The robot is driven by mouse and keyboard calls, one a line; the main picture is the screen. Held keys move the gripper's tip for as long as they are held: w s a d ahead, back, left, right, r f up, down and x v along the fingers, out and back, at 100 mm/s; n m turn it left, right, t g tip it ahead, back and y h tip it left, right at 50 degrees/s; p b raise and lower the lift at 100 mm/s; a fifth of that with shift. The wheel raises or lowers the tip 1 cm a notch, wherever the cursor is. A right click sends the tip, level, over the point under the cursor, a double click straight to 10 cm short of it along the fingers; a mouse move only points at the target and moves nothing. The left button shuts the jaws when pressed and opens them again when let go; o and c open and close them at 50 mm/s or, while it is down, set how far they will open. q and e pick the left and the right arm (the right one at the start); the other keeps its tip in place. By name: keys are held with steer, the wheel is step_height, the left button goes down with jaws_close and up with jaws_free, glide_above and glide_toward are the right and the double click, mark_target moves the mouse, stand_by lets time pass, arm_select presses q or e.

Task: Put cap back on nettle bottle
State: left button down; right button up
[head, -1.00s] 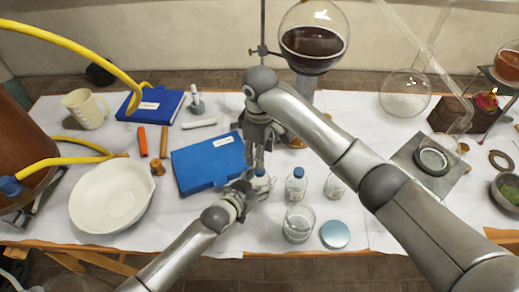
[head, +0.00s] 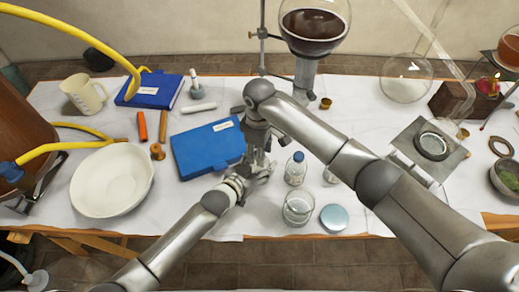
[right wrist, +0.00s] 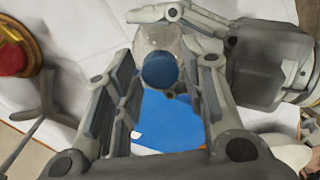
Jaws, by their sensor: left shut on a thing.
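My left gripper (head: 260,170) is shut on a small clear bottle (right wrist: 158,40), low over the front of the table beside the blue box. In the right wrist view a blue cap (right wrist: 160,70) shows at the bottle's near end; I cannot tell whether it is seated. My right gripper (head: 258,142) is close above the left one in the head view. In the right wrist view its fingers (right wrist: 163,92) are apart on either side of the cap, with gaps showing. The held bottle is mostly hidden in the head view, and no label on it is readable.
A blue-capped bottle (head: 296,168) stands just right of the grippers, near a glass beaker (head: 298,208) and a round blue lid (head: 334,218). The blue box (head: 207,148) lies left, with a white bowl (head: 112,180) beyond. A large flask stand rises behind.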

jaws_close()
steer(key=shift+o, duration=2.1)
jaws_free()
steer(key=shift+r, duration=0.1)
step_height(320, 180, up, 12)
arm_select(q)
steer(key=shift+c, duration=1.9)
jaws_free()
